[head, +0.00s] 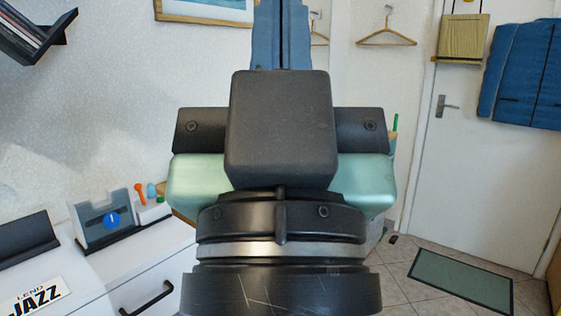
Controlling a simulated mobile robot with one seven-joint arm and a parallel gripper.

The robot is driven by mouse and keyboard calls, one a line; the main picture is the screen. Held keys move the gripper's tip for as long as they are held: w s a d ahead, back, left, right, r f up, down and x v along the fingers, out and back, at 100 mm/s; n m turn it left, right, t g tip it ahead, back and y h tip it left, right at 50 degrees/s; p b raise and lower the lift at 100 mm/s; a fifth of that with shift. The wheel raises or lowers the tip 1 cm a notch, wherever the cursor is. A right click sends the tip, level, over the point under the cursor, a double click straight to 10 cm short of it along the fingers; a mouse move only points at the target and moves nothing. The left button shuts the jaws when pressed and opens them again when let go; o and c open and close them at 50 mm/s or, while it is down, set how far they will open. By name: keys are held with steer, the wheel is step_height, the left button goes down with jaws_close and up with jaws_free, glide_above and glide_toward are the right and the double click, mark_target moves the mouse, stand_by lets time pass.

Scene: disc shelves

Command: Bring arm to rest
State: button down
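My gripper (281,30) points up the middle of the head view. Its two blue fingers stand close together with only a thin dark line between them, and they look shut. The fingertips are cut off by the top edge, so I cannot see their very ends. I see nothing held between the visible parts of the fingers. The dark wrist and the green-sided gripper body fill the centre and hide what is behind them.
At left, a white cabinet (150,262) bears a grey holder (105,218) with a blue round label and a "JAZZ" sign (35,297). A dark shelf (30,32) hangs at upper left. At right are a door (425,170), a blue garment (525,75) and a green mat (462,281).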

step_height(320, 180, up, 22)
steer(key=p, duration=2)
steer(key=shift+r, duration=0.2)
